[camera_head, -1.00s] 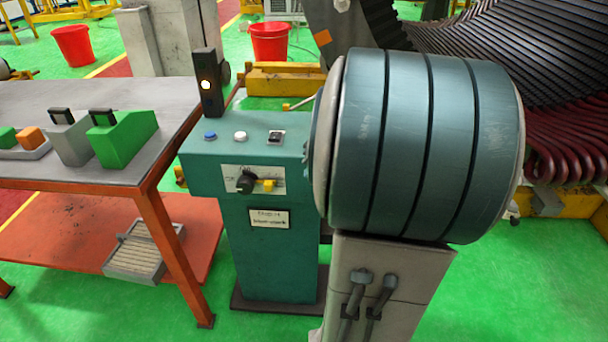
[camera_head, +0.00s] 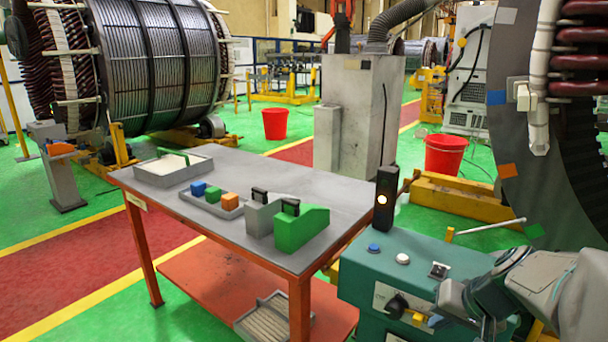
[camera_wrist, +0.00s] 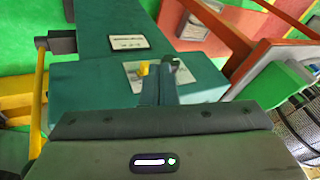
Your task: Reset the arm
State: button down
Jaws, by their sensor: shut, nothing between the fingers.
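My gripper (camera_wrist: 160,78) is shut and empty in the wrist view. Its fingers point at the front of the teal control console (camera_wrist: 95,90), close to a yellow lever (camera_wrist: 143,68) on its pale switch plate. I cannot tell whether they touch it. In the head view my arm comes in at the lower right, with the gripper end beside the console (camera_head: 360,275); the fingertips are hard to make out there. The console carries a black knob (camera_head: 397,304), a yellow lever (camera_head: 418,318), a blue button (camera_head: 374,248), a white button (camera_head: 403,258) and a lit lamp post (camera_head: 383,200).
Left of the console stands an orange-legged table (camera_head: 345,185) with a green block (camera_head: 300,229), a grey block (camera_head: 264,214) and trays. A large wound stator (camera_head: 150,60) stands at the back left.

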jog(key=s+a+r+n+g+h+p, duration=0.2)
jog(key=s+a+r+n+p, duration=0.2)
jog(key=s+a+r+p, duration=0.5)
jog(key=s+a+r, duration=0.1)
jog(key=a, duration=0.2)
jog(key=shift+s+g+h, duration=0.15)
jog(key=shift+g+h, duration=0.15)
